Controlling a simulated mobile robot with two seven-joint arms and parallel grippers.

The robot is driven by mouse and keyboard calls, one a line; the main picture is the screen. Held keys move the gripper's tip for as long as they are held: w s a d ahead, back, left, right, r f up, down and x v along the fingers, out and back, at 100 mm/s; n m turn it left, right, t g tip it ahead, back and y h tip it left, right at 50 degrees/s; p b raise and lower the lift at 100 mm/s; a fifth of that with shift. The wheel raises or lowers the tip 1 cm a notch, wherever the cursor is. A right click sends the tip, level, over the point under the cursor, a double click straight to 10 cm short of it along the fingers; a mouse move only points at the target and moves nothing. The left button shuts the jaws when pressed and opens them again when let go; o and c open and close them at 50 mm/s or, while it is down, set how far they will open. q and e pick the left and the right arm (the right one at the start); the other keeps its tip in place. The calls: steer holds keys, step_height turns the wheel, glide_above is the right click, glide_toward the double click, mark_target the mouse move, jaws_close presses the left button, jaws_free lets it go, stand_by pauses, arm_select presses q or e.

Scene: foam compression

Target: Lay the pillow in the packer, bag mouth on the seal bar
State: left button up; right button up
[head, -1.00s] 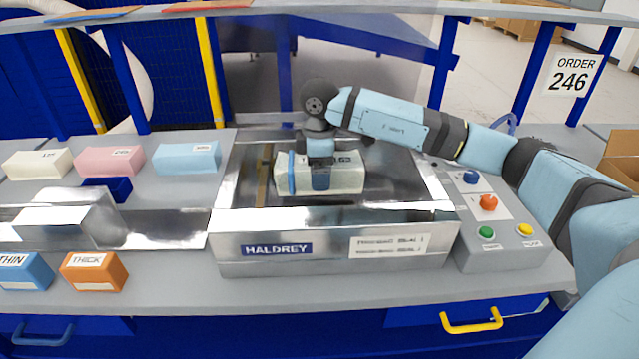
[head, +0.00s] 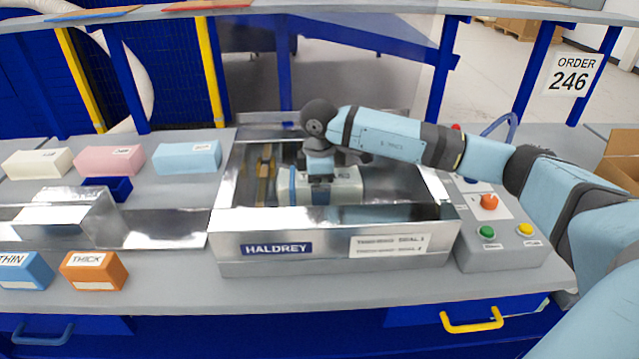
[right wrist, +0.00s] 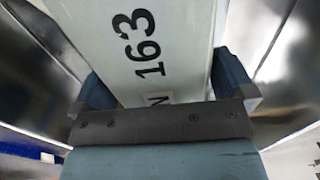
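The pillow (head: 345,187) is a pale block low inside the packer, a steel open-topped box (head: 330,222) labelled HALDREY. My right gripper (head: 320,190) reaches down over the pillow's left part from above. In the right wrist view the pillow (right wrist: 168,45) shows the print "N 163", and the gripper's two blue fingers (right wrist: 168,95) stand on either side of it, close to its edges. The seal bar may be the brassy strip (head: 265,175) at the packer's left inside; I cannot tell if the bag mouth touches it. My left gripper is not in view.
A button panel (head: 497,225) stands right of the packer. White (head: 38,163), pink (head: 110,160) and light blue (head: 187,157) blocks sit at left behind a steel fixture (head: 70,218). THIN (head: 25,270) and THICK (head: 95,270) blocks lie in front. The front counter strip is clear.

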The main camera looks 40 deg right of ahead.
step_height(320, 180, up, 12)
steer(key=shift+r, duration=0.15)
stand_by(0.3)
stand_by(0.4)
